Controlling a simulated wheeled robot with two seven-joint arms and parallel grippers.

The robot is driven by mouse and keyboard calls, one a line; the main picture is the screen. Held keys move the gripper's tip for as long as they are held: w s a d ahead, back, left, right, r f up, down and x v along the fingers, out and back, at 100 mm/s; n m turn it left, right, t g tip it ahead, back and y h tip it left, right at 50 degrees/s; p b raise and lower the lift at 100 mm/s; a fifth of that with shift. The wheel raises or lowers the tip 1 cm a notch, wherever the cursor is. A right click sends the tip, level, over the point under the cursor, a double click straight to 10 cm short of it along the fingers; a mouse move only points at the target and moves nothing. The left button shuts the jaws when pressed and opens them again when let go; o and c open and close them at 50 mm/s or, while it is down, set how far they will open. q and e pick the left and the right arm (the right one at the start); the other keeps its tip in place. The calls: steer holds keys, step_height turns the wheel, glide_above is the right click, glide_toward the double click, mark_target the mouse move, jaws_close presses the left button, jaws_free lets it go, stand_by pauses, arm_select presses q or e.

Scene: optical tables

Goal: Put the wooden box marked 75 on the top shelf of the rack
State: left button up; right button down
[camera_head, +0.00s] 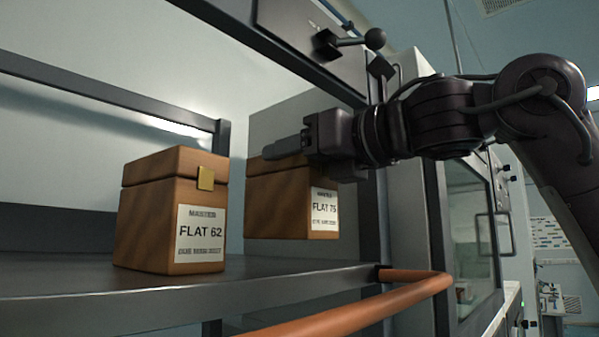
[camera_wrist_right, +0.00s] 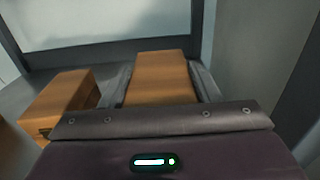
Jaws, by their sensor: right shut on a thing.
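The wooden box marked 75 (camera_head: 290,205) is brown, with a white label reading FLAT 75. My right gripper (camera_head: 292,155) comes in from the right and is shut on its upper part. The box hangs upright, with a gap showing between its bottom and the rack's shelf (camera_head: 300,268). In the right wrist view the box (camera_wrist_right: 160,78) lies between the two fingers. Its far sides are hidden. My left gripper is not in view.
A similar wooden box marked 62 (camera_head: 172,212) stands on the shelf left of the held box; in the wrist view it (camera_wrist_right: 60,102) is close by. An orange rail (camera_head: 400,298) runs along the front. A dark upright post (camera_head: 375,205) stands right of the box.

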mark_target(298, 179)
step_height(298, 179, down, 2)
steer(key=shift+w+f, duration=0.1)
steer(key=shift+f, duration=0.05)
steer(key=shift+w+f, duration=0.1)
steer(key=shift+f, duration=0.15)
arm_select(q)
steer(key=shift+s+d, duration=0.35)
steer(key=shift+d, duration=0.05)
arm_select(e)
steer(key=shift+f, duration=0.1)
steer(key=c, duration=0.9)
jaws_free()
steer(key=shift+s+f, duration=0.15)
steer(key=shift+s, duration=0.05)
steer(key=shift+c, duration=0.2)
steer(key=o, duration=0.5)
steer(key=shift+w+a, duration=0.1)
steer(key=shift+c, duration=0.2)
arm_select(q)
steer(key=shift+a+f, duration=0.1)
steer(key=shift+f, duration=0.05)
